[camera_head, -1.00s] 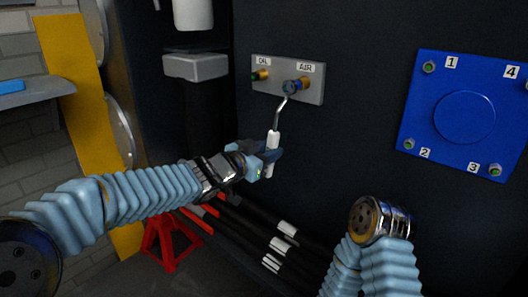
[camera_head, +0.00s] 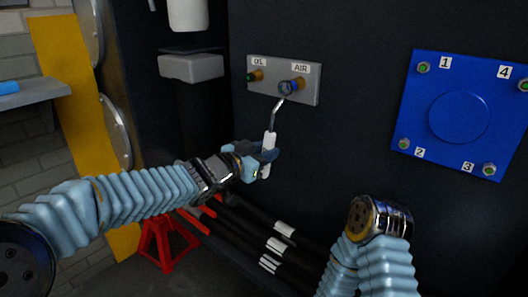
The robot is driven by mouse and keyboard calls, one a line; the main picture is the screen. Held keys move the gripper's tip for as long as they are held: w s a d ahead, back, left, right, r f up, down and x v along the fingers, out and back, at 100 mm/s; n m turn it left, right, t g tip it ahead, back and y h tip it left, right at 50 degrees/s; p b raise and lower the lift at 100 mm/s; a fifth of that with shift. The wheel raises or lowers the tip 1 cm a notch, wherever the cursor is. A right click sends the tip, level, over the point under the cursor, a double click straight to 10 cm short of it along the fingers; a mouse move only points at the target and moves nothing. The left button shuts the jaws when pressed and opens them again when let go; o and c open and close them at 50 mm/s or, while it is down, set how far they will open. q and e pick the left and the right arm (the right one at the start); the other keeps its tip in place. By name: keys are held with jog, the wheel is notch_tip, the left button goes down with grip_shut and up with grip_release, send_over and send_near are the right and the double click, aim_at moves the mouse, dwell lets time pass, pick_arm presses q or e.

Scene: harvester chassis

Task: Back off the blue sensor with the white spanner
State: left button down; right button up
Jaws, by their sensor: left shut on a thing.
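The white spanner (camera_head: 268,141) has a white handle and a bent metal shaft that reaches up to the blue sensor. Its head is at or very close to the sensor; I cannot tell how it is seated. My left gripper (camera_head: 264,154) is shut on the white handle, below the plate. My right arm comes in at the bottom right, and its gripper is not clearly visible.
A blue square plate (camera_head: 462,115) with numbered bolts is on the wall at the right. Dark hoses with white bands (camera_head: 279,245) run below. A red stand (camera_head: 166,241) is on the floor.

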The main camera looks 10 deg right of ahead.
pick_arm(q)
jog(key=shift+d+r, duration=0.1)
jog(key=shift+p+x, duration=0.35)
jog(key=shift+x, duration=0.45)
jog(key=shift+w, duration=0.1)
jog(key=shift+d, duration=0.15)
jog(key=shift+s+d+n+b, duration=0.3)
jog(key=shift+s+d+n, duration=0.55)
jog(key=shift+s+n, duration=0.25)
jog(key=shift+s, duration=0.1)
jog(key=shift+s+d+r+n+g+h+b, duration=0.1)
jog(key=shift+s+d+n+g+h+b, duration=0.25)
jog(key=shift+s+d+n, duration=0.7)
